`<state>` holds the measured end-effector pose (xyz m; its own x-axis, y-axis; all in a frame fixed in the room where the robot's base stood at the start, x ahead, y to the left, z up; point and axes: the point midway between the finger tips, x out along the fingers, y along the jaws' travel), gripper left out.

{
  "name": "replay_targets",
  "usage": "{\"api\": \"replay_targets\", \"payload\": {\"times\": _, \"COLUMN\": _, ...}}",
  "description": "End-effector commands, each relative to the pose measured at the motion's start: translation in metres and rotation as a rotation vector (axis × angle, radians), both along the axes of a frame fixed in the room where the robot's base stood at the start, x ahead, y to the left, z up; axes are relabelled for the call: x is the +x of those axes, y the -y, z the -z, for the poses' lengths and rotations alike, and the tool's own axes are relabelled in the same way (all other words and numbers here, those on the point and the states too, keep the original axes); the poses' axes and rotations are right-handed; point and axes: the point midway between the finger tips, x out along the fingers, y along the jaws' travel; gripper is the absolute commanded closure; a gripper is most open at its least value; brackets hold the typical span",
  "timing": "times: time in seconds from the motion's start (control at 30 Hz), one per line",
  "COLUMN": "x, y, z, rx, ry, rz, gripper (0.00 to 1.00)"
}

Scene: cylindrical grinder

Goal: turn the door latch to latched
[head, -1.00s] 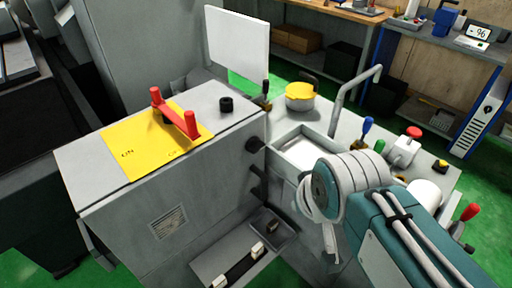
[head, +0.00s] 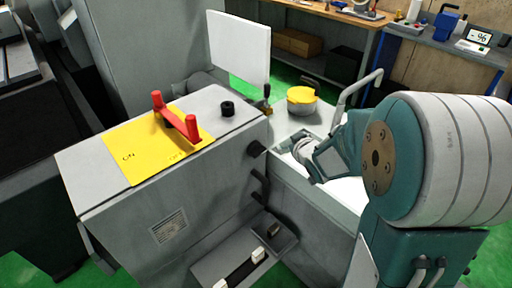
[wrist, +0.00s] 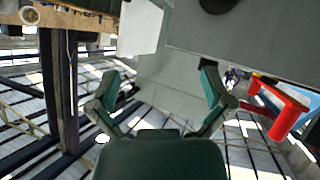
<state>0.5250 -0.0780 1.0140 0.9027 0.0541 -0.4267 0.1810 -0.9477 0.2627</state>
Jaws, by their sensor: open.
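My gripper (head: 284,143) is beside the right side of the grey machine housing (head: 215,190), above the white tray area. In the wrist view its two green fingers (wrist: 160,82) are spread apart with nothing between them. A dark knob (head: 257,148) sticks out of the housing's right side, just left of my gripper; I cannot tell whether they touch. A small black lever on a brass base (head: 267,98) stands at the housing's back right corner. I cannot tell which of these is the door latch, or its setting.
A red handle (head: 178,120) stands on a yellow ON/OFF plate on the housing, and also shows in the wrist view (wrist: 288,112). A black knob (head: 227,108), a white panel (head: 239,45), a yellow-topped pot (head: 301,100) and a bent pipe (head: 356,88) are nearby.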

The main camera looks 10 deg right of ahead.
Motion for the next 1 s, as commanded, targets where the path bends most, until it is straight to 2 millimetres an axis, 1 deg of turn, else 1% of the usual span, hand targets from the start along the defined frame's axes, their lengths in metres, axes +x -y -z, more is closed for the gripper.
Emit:
{"api": "replay_targets", "payload": {"times": 0.03, "x": 0.007, "y": 0.001, "z": 0.015, "rx": 0.017, "ry": 0.018, "rz": -0.033, "gripper": 0.00}}
{"api": "replay_targets", "payload": {"times": 0.13, "x": 0.016, "y": -0.002, "z": 0.037, "rx": 0.061, "ry": 0.075, "rz": -0.107, "gripper": 0.00}}
{"api": "replay_targets", "payload": {"times": 0.23, "x": 0.020, "y": -0.006, "z": 0.059, "rx": 0.119, "ry": 0.131, "rz": -0.180, "gripper": 0.00}}
{"api": "replay_targets", "payload": {"times": 0.33, "x": 0.019, "y": -0.010, "z": 0.080, "rx": 0.192, "ry": 0.189, "rz": -0.250, "gripper": 0.00}}
{"api": "replay_targets", "payload": {"times": 0.4, "x": 0.015, "y": -0.013, "z": 0.093, "rx": 0.250, "ry": 0.230, "rz": -0.296, "gripper": 0.00}}
{"api": "replay_targets", "payload": {"times": 0.5, "x": 0.008, "y": -0.017, "z": 0.107, "rx": 0.327, "ry": 0.281, "rz": -0.344, "gripper": 0.00}}
{"api": "replay_targets", "payload": {"times": 0.67, "x": 0.000, "y": -0.019, "z": 0.116, "rx": 0.399, "ry": 0.330, "rz": -0.384, "gripper": 0.00}}
{"api": "replay_targets", "payload": {"times": 0.77, "x": 0.002, "y": -0.021, "z": 0.116, "rx": 0.407, "ry": 0.339, "rz": -0.392, "gripper": 0.00}}
{"api": "replay_targets", "payload": {"times": 0.87, "x": 0.012, "y": -0.027, "z": 0.116, "rx": 0.405, "ry": 0.339, "rz": -0.394, "gripper": 0.00}}
{"api": "replay_targets", "payload": {"times": 1.0, "x": 0.033, "y": -0.040, "z": 0.116, "rx": 0.405, "ry": 0.338, "rz": -0.393, "gripper": 0.00}}
